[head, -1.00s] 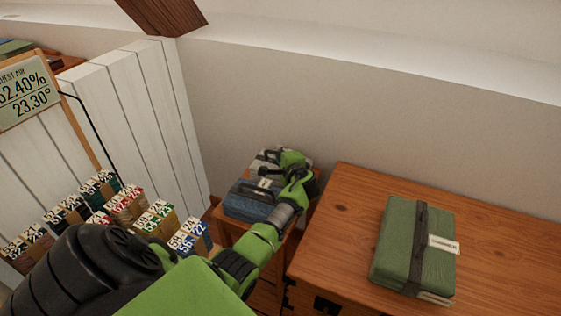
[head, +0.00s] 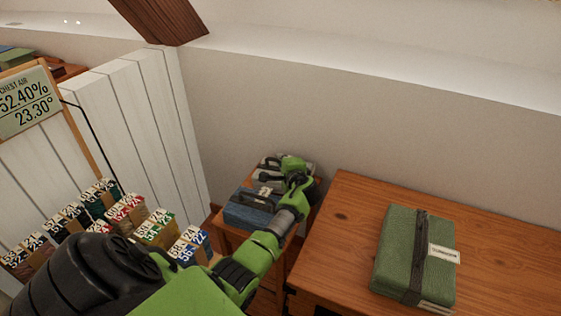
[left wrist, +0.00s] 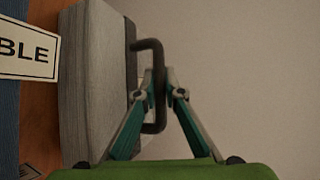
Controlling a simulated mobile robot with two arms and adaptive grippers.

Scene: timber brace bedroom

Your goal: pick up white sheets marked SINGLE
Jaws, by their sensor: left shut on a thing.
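A pale grey-white folded bundle (head: 266,163) with a dark strap sits on a small wooden stand by the wall, behind a blue bundle (head: 243,213). It also shows in the left wrist view (left wrist: 85,75), with a dark handle (left wrist: 151,58) standing out from its strap. My left gripper (head: 282,169) is at this bundle; in the left wrist view its two fingers (left wrist: 161,90) are shut on the handle. A white tag (left wrist: 28,50) reading "BLE" lies at the left there, partly cut off. The pale bundle's own marking is hidden. My right gripper is out of view.
A green bundle (head: 394,250) with a dark strap and tag lies on a wooden chest (head: 345,220) at right. Several numbered blocks (head: 130,210) stand at lower left beside a white plank panel (head: 150,120) and a reading board (head: 25,103). The wall is close behind the stand.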

